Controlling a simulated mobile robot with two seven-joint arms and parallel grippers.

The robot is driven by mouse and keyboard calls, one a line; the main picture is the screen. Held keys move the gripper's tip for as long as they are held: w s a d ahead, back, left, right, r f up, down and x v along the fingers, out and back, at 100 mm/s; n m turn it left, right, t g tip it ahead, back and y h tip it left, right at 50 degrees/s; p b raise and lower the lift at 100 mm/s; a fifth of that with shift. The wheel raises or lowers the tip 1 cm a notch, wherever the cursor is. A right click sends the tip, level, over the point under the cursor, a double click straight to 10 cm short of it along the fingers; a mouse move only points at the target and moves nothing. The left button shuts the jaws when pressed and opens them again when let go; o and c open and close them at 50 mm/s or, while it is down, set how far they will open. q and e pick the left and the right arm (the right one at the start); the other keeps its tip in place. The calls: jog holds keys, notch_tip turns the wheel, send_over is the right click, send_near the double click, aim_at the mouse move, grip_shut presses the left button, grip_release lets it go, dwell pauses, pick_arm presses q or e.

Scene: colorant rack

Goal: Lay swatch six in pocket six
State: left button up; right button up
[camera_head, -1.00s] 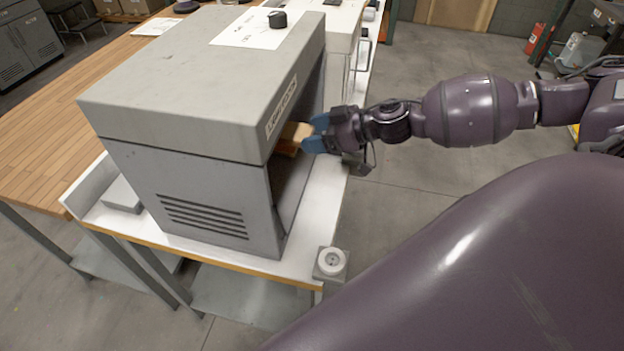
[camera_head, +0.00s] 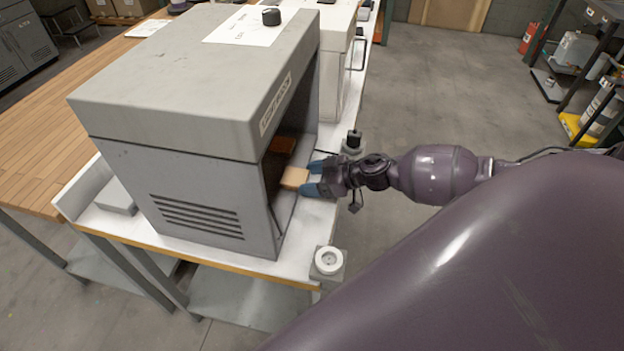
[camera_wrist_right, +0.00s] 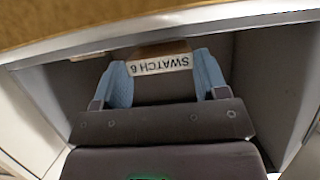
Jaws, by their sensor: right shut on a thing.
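My right gripper (camera_head: 314,180) is shut on swatch six (camera_head: 294,178), a light wood-coloured piece, at the open side of the grey booth (camera_head: 200,150). In the right wrist view the gripper's blue fingers (camera_wrist_right: 163,78) stand either side of the swatch, a brown piece with a white label reading "SWATCH 6" (camera_wrist_right: 160,65), upside down. Pocket six cannot be made out in either view. My left gripper is not in view.
An orange-brown piece (camera_head: 284,145) shows inside the booth, behind the held swatch. A white table (camera_head: 270,268) carries the booth. A small round white fitting (camera_head: 328,261) is at its near right corner, and a black knob (camera_head: 353,139) stands farther back.

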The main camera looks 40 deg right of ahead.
jog(key=shift+f, duration=0.25)
jog(key=shift+f, duration=0.2)
jog(key=o, duration=0.9)
